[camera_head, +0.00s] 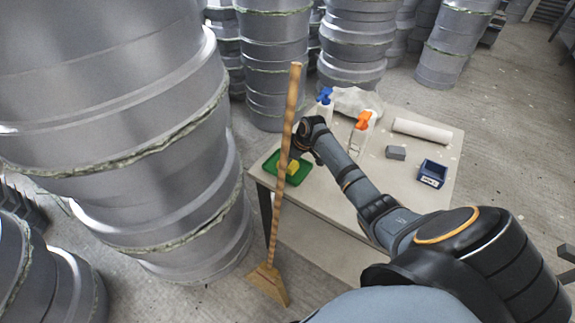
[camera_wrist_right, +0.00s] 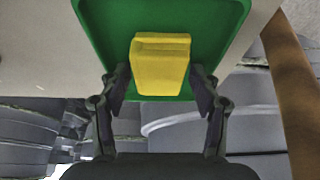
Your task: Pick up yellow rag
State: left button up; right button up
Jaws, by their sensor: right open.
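The yellow rag (camera_head: 292,168) is a folded block on the green tray (camera_head: 271,166), at the left corner of the table. In the right wrist view the yellow rag (camera_wrist_right: 161,65) lies over the edge side of the green tray (camera_wrist_right: 100,30). My right gripper (camera_head: 297,154) is at the tray. In the right wrist view my right gripper (camera_wrist_right: 160,88) is open, with one finger to each side of the rag and visible gaps between. Whether the fingers are level with the rag I cannot tell. My left gripper is out of view.
A broom (camera_head: 285,160) stands upright at the table's left edge, close to the tray. A blue-topped bottle (camera_head: 324,103), orange-topped bottle (camera_head: 361,128), white roll (camera_head: 422,131), grey block (camera_head: 396,152) and blue box (camera_head: 432,173) are on the table (camera_head: 420,200). Large grey moulds (camera_head: 110,110) stand left.

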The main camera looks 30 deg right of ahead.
jog(key=c, duration=0.9)
jog(key=shift+r, duration=0.1)
